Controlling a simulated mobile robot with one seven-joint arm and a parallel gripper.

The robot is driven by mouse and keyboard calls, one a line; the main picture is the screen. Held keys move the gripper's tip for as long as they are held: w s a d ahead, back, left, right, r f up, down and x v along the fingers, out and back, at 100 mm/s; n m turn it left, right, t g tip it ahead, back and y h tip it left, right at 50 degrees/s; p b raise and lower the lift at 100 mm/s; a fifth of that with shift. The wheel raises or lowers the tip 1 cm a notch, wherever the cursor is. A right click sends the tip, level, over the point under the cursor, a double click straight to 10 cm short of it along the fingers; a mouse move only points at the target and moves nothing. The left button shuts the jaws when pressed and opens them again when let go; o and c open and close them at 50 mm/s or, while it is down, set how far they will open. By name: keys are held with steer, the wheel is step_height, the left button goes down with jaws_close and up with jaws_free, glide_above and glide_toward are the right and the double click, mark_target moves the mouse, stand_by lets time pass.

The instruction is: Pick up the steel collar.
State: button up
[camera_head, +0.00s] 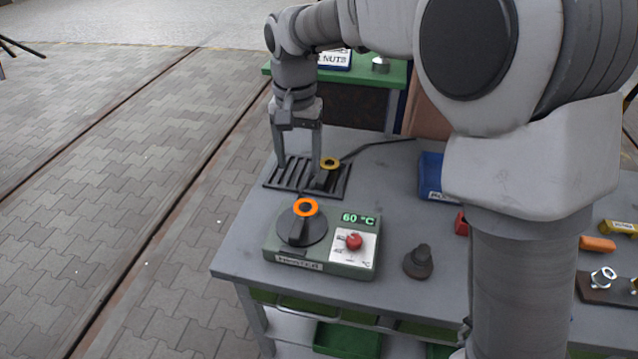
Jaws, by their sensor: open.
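My gripper (300,160) points down over a black slatted rack (278,178) on the grey bench, with its two fingers apart and nothing visible between them. A dark piece with a yellow ring (330,163) on top stands on the rack, just right of the right finger. A bright orange ring (306,207) sits on a dark holder on the green heater (283,255), nearer the camera. A small silver round part (380,64) is on the green-topped bench behind. I cannot tell for certain which of these is the steel collar.
The heater's display reads 60 °C, beside a red knob (354,241). A dark stepped part (418,262) stands right of it. A blue bin (431,174), orange and yellow pieces, and shiny nuts lie farther right. My arm hides part of the bench (385,160).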

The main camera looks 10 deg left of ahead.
mark_target(299, 221)
steer(key=f, duration=0.6)
steer(key=f+p, duration=0.1)
steer(key=f, duration=1.1)
steer(key=shift+w+a+f, duration=0.1)
steer(key=shift+w+a, duration=0.05)
steer(key=shift+a, duration=0.2)
jaws_close()
